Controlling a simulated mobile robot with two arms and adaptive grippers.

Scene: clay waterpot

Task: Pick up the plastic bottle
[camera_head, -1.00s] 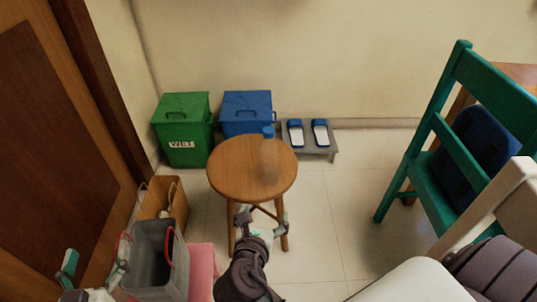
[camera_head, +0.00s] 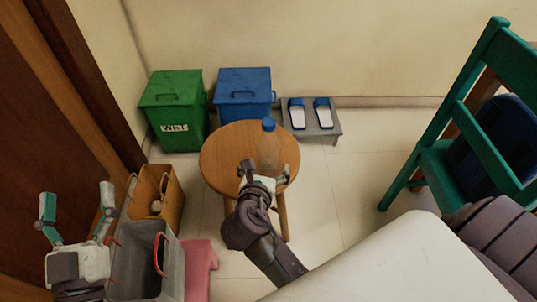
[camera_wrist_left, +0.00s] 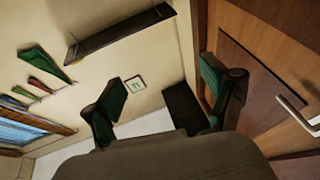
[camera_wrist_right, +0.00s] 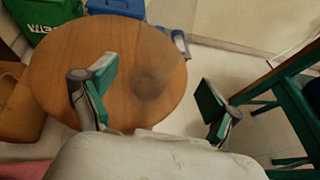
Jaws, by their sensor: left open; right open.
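The clear plastic bottle (camera_head: 269,152) with a blue cap stands upright on the round wooden stool (camera_head: 220,155), right of the stool's middle. My right gripper (camera_head: 264,171) is open, just on the near side of the bottle, with its fingers spread. In the right wrist view, the space between the fingers of the right gripper (camera_wrist_right: 158,88) faces the stool top (camera_wrist_right: 65,70); a faint, see-through round shape there looks like the bottle (camera_wrist_right: 148,80). I cannot tell whether the fingers touch it. My left gripper (camera_head: 76,200) is open and empty at the far left, away from the stool.
A green bin (camera_head: 175,105) and a blue bin (camera_head: 244,92) stand behind the stool. A low rack (camera_head: 312,127) holds slippers. A tan box (camera_head: 160,190), a grey basket (camera_head: 148,262) and a pink stool (camera_head: 199,262) are at left. A green chair (camera_head: 440,160) stands right; floor between is clear.

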